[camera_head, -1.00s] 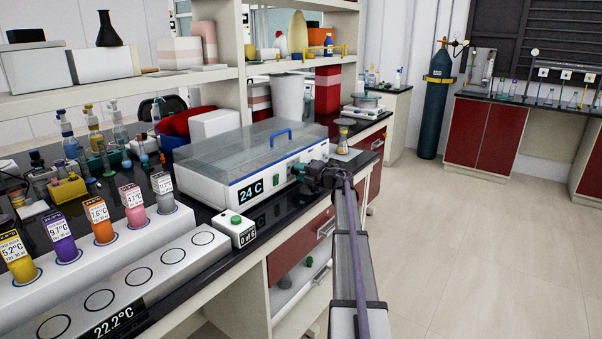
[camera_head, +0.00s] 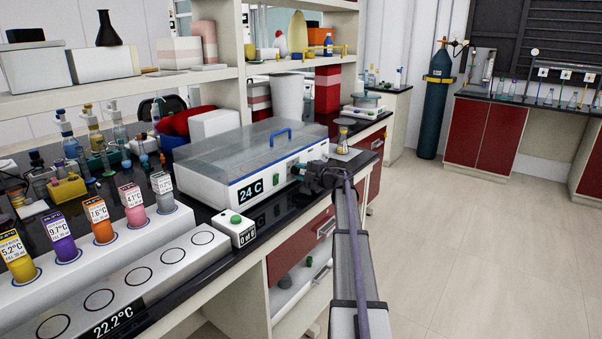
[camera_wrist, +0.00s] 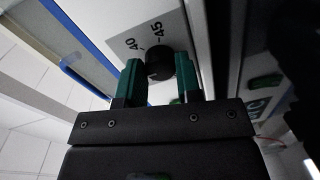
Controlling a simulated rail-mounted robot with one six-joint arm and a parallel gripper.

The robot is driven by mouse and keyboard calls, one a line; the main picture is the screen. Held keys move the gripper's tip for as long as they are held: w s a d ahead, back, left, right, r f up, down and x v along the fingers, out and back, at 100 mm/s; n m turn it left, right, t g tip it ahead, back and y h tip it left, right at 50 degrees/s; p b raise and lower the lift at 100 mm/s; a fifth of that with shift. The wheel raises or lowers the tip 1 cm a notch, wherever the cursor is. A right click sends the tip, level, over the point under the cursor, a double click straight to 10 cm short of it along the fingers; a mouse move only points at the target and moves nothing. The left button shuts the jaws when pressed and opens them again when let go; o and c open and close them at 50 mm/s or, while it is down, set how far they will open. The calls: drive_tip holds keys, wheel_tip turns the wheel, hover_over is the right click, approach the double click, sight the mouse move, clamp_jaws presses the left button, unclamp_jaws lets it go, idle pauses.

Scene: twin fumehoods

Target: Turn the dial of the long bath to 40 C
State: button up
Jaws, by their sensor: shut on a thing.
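The long bath (camera_head: 225,178) is a white box with a clear lid and a blue handle on the bench. Its display (camera_head: 251,190) reads 24 C. My gripper (camera_head: 305,172) is at the right part of its front face. In the wrist view, the black dial (camera_wrist: 158,68) sits between the green fingertips of my gripper (camera_wrist: 160,82), which are shut on it. The marks 40 and 45 show on the panel beside the dial. The dial's pointer is too dark to read clearly. In the head view, my gripper and arm hide the dial.
A white row of wells (camera_head: 150,268) with a 22.2°C display stands at the front left, behind it several coloured bottles in a rack (camera_head: 95,240). A small box with a green button (camera_head: 236,229) stands by the bath. A flask (camera_head: 342,143) is behind my gripper. The floor at right is clear.

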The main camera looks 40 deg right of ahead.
drive_tip(key=o, duration=0.9)
drive_tip(key=shift+o, duration=0.2)
drive_tip(key=shift+s, duration=0.15)
drive_tip(key=v, duration=1)
drive_tip(key=shift+s+d+p, duration=0.2)
drive_tip(key=shift+s+p, duration=0.05)
drive_tip(key=shift+p, duration=0.05)
